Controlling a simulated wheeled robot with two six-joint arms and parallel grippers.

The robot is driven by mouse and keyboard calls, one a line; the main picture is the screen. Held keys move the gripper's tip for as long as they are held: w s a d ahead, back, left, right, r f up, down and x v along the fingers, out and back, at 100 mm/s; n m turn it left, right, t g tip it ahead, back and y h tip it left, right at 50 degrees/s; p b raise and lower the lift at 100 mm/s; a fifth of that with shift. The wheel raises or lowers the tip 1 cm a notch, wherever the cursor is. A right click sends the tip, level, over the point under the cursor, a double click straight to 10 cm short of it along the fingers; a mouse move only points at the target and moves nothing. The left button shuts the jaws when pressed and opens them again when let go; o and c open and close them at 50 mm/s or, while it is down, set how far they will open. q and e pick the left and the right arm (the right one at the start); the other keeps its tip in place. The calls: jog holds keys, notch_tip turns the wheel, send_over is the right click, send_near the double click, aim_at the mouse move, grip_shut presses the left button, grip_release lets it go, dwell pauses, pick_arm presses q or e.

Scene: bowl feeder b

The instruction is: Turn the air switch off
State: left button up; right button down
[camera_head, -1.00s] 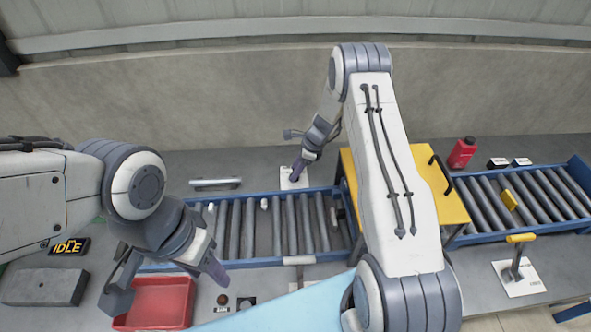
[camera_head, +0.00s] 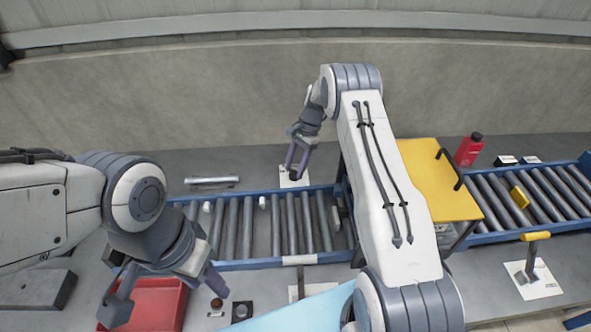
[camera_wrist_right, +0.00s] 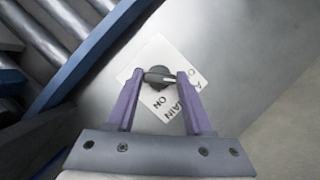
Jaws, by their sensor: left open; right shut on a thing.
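The air switch is a dark rotary knob (camera_wrist_right: 153,80) on a white label card (camera_wrist_right: 160,112) with the words "MAIN" and "ON" readable. The knob's handle lies roughly across the right wrist view, between the two purple fingertips. My right gripper (camera_wrist_right: 162,76) is shut on the knob. In the head view my right gripper (camera_head: 298,168) is at the card (camera_head: 290,183) behind the conveyor, and the fingers hide the knob. My left gripper (camera_head: 165,290) is open and empty above the red tray at the front left.
A roller conveyor (camera_head: 231,229) with blue rails runs in front of the card. A yellow-topped box (camera_head: 428,180), a red bottle (camera_head: 468,151) and a second conveyor (camera_head: 490,207) are on the right. A yellow-handled lever (camera_head: 535,237) stands at front right. The red tray (camera_head: 155,318) is at front left.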

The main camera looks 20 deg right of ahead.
jog(key=shift+n, duration=0.7)
jog(key=shift+c, duration=1.4)
grip_release()
jog(key=shift+w+d+r+b, duration=0.15)
jog(key=shift+d+r+b, duration=0.05)
jog(key=shift+r+b, duration=0.25)
jog(key=b+v, duration=0.1)
jog(key=v, duration=0.8)
jog(key=shift+w+r+b, duration=0.15)
jog(key=shift+r+b, duration=0.1)
jog(key=shift+b, duration=0.1)
